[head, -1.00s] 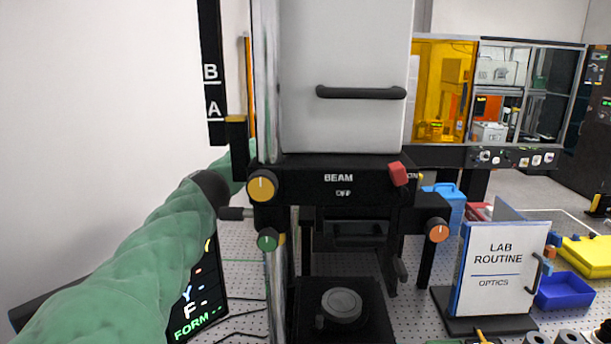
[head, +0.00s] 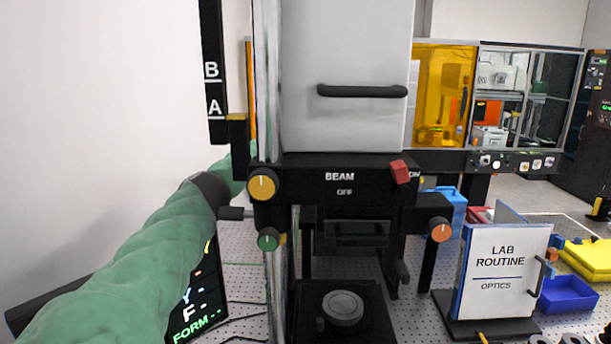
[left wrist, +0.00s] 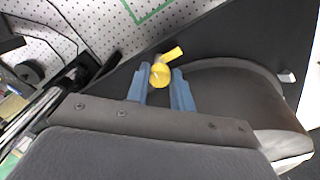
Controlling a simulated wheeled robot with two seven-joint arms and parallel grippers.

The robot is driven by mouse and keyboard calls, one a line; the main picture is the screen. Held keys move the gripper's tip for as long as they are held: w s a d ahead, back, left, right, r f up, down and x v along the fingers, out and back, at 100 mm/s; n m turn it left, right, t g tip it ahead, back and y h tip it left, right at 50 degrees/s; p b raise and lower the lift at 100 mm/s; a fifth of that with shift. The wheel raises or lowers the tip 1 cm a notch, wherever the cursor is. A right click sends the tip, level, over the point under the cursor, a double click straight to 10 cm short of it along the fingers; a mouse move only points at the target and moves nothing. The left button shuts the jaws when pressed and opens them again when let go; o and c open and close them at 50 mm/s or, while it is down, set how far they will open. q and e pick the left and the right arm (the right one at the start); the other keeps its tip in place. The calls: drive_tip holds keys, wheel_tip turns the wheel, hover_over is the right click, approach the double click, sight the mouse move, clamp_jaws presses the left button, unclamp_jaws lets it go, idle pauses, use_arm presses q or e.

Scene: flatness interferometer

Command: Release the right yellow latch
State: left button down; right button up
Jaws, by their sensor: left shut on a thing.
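A yellow latch (left wrist: 160,75) with a round hub and a short tab pointing up and right shows in the left wrist view. My left gripper (left wrist: 160,88) has its two blue fingers closed on the hub, one on each side. In the head view my green left arm reaches in from the left and passes behind the black-framed instrument (head: 335,178), so its gripper and the latch are hidden there. I cannot tell from the head view which side latch this is. My right gripper is not in view.
The instrument's front has a yellow knob (head: 262,184), a green knob (head: 268,240), an orange knob (head: 440,230) and a red switch (head: 400,172). A dark display (head: 195,300) stands lower left. A sign (head: 500,270) and blue bin (head: 568,294) stand at right.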

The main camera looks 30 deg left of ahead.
use_arm(q)
drive_tip(key=c, duration=1.3)
unclamp_jaws()
drive_tip(key=shift+d, duration=0.15)
drive_tip(key=shift+o, duration=0.5)
drive_tip(key=shift+d+r, duration=0.1)
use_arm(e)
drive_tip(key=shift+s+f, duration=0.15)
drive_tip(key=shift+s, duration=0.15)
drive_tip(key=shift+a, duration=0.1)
use_arm(q)
drive_tip(key=shift+r, duration=0.2)
wheel_tip(320, 180, up, 5)
drive_tip(key=b, duration=0.2)
drive_tip(key=shift+r+b, duration=0.2)
drive_tip(key=shift+b, duration=0.2)
drive_tip(key=shift+r, duration=1)
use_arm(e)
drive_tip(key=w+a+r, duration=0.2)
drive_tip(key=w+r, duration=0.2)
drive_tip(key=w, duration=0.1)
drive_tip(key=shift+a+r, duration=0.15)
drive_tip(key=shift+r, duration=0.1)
